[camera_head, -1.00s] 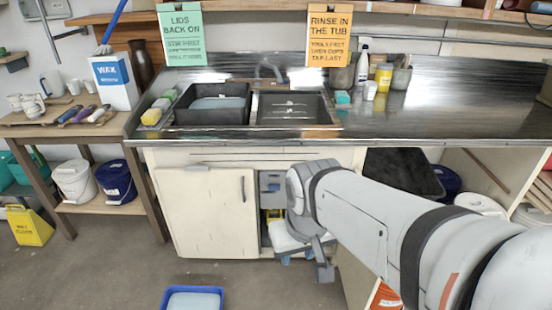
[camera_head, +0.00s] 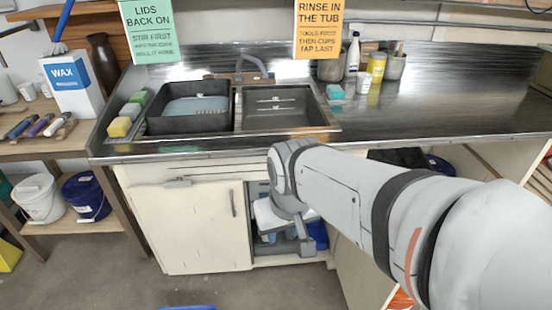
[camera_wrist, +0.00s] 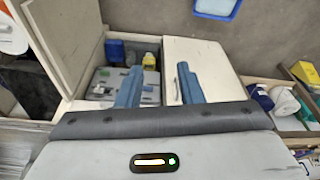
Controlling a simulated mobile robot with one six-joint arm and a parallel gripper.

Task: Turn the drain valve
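I cannot make out the drain valve clearly. In the wrist view a grey box (camera_wrist: 98,88) with small dark fittings stands inside the open under-sink cabinet (camera_wrist: 88,48). It is partly hidden by a finger. My gripper (camera_wrist: 158,82) is open and empty, its two blue fingers well apart. One finger shows across the grey box and the other across the cream cabinet door (camera_wrist: 215,62). In the head view my gripper is low in front of the cabinet opening, mostly hidden by my wrist. The sink (camera_head: 278,108) is above.
The cream door (camera_head: 190,225) with its handle lies left of the opening. A blue tub (camera_wrist: 218,8) is on the floor in front. A white bucket (camera_head: 38,198) and a blue bucket (camera_head: 86,196) stand on the left shelf. Open floor lies before the cabinet.

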